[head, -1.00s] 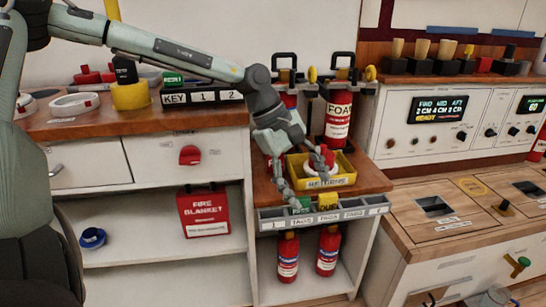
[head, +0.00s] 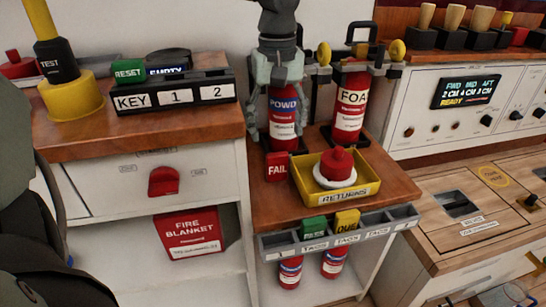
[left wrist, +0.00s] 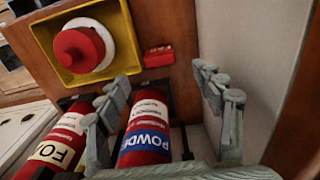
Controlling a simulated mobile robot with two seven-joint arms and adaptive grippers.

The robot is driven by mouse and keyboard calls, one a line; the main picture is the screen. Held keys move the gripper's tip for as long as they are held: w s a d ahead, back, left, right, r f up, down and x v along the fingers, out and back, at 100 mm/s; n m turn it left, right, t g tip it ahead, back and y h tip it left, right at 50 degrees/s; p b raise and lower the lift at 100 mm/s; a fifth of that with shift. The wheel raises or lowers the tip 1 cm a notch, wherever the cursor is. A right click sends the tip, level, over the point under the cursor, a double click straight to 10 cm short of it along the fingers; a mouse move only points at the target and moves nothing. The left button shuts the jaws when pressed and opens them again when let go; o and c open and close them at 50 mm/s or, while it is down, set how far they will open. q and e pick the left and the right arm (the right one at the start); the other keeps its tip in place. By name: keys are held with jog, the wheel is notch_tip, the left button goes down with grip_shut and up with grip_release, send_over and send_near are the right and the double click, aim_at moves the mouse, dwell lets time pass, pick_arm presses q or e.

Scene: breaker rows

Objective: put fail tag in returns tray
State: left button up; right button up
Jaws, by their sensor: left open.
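The fail tag (head: 277,166) is a small red block with a white FAIL label. It stands on the wooden top, just left of the returns tray; the left wrist view shows it too (left wrist: 158,56). The yellow returns tray (head: 345,198) holds a white disc with a red knob (head: 337,163); the tray's rim also shows in the left wrist view (left wrist: 133,45). My left gripper (head: 277,132) is open and empty, pointing down behind the tag, its fingers showing either side of the powder extinguisher. In the left wrist view, its fingertips (left wrist: 166,82) are apart from the tag. My right gripper is out of view.
The powder extinguisher (head: 284,115) and foam extinguisher (head: 350,105) stand close behind the tag and tray. A grey rack (head: 375,232) with green and yellow tags runs along the front edge. A higher counter with a key rack (head: 180,97) is on the left.

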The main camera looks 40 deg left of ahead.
aim_at(277, 155)
pick_arm(q)
notch_tip(277, 155, down, 8)
jog(key=shift+s+d+r, duration=0.1)
jog(key=shift+d+r, duration=0.05)
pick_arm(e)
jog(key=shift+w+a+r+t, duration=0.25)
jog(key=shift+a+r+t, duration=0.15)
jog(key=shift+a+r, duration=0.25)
pick_arm(q)
jog(key=c, duration=1.1)
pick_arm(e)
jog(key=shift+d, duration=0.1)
